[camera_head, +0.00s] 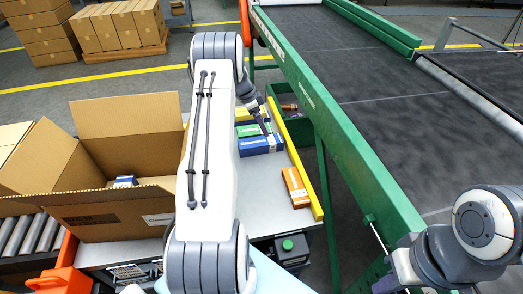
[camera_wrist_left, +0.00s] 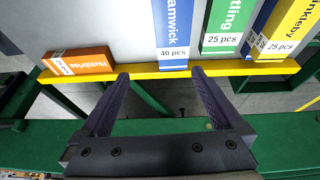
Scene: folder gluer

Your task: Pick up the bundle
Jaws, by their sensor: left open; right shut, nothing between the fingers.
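Several labelled bundles lie on a light grey table top (camera_head: 218,190). A blue bundle marked 40 pcs (camera_head: 258,146) lies beside a green one (camera_head: 248,130); a yellow and blue one (camera_wrist_left: 293,28) is beyond the green. An orange bundle (camera_head: 296,187) lies apart, nearer me. The frames do not show which is meant. My left gripper (camera_head: 264,124) is open and empty at the blue bundle's right end. In the left wrist view, the blue bundle (camera_wrist_left: 172,35) shows ahead between the left gripper's fingertips (camera_wrist_left: 160,73).
A yellow rail (camera_head: 296,160) edges the table, beside the green conveyor frame (camera_head: 335,130). An open cardboard box (camera_head: 100,215) stands at left, with a blue and white item (camera_head: 125,181) inside. A green bin (camera_head: 291,118) lies beyond the rail.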

